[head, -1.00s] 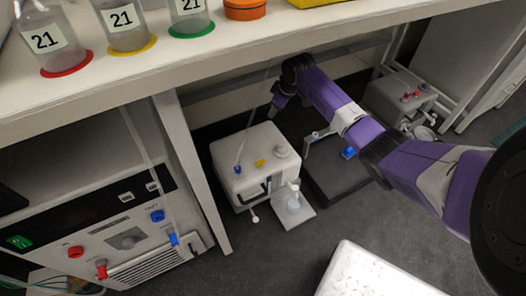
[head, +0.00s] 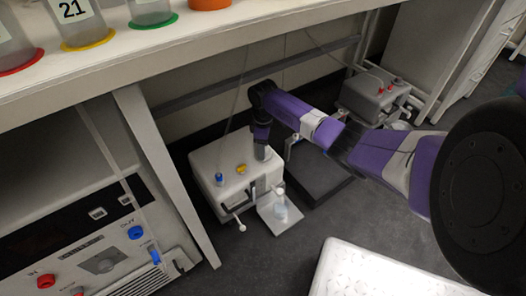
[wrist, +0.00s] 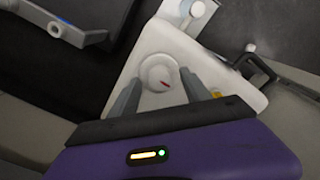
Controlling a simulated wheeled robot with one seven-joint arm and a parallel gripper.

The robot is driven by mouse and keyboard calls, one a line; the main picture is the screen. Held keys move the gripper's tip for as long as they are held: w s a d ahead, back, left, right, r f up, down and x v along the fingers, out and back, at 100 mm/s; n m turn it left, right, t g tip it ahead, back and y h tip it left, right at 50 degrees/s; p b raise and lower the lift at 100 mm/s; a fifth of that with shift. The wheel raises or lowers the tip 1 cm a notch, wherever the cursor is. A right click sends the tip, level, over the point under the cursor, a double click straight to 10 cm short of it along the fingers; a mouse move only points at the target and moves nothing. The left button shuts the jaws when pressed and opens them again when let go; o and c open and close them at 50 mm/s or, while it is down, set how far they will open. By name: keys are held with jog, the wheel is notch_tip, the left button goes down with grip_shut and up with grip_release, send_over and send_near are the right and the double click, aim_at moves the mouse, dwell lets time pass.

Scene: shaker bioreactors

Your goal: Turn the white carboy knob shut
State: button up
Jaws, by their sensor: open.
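The white carboy (head: 207,168) stands on the floor under the bench, with a blue cap and a yellow cap on its top. In the wrist view its round white knob (wrist: 159,72) shows a small red mark. My gripper (wrist: 156,80) is open, with one grey finger on either side of the knob. I cannot tell whether the fingers touch it. In the head view my gripper (head: 262,150) is over the carboy's right rear top and hides the knob.
A dark platform (head: 318,178) lies to the right. A bench leg (head: 165,175) is close on the left, and the bench top (head: 200,50) hangs above.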

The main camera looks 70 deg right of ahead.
jog(key=shift+f, duration=0.3)
grip_shut()
